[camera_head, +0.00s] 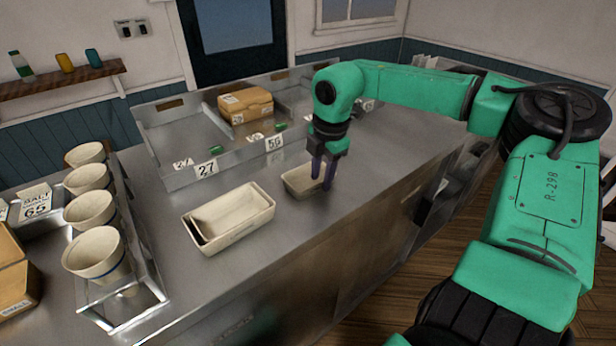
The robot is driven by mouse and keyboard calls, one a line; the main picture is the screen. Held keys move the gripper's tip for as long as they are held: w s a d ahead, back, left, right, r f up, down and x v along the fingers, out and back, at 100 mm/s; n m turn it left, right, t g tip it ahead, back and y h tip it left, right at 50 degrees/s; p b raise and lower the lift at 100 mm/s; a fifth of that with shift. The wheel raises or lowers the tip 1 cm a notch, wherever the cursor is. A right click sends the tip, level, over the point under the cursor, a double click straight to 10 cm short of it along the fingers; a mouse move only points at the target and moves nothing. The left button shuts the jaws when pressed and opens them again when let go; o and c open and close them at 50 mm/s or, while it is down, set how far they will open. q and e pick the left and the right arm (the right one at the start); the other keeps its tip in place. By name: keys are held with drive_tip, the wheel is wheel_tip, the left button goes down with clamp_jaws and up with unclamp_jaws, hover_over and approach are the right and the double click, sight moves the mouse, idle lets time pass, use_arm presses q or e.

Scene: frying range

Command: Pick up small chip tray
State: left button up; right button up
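The small chip tray (298,182), a pale cream open box, sits on the steel counter right of the larger trays. My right gripper (323,183) points down at the small tray's right end, its two dark fingers apart with a gap between them. The fingers overlap the tray's right end in the picture, one toward its inside and one toward its outside. Contact with the wall cannot be made out. The fingers hide part of that end. My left gripper is out of view.
Larger cream trays (232,219), nested, stand left of the small tray. A rack (150,290) with several paper cups is at the left. Behind is a steel divided bin (180,179) with number cards and a cardboard box (245,104). Counter (290,245) in front is clear.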

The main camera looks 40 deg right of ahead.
wheel_tip(320, 180, down, 2)
drive_tip(key=shift+d, duration=0.1)
clamp_jaws()
idle(1.4)
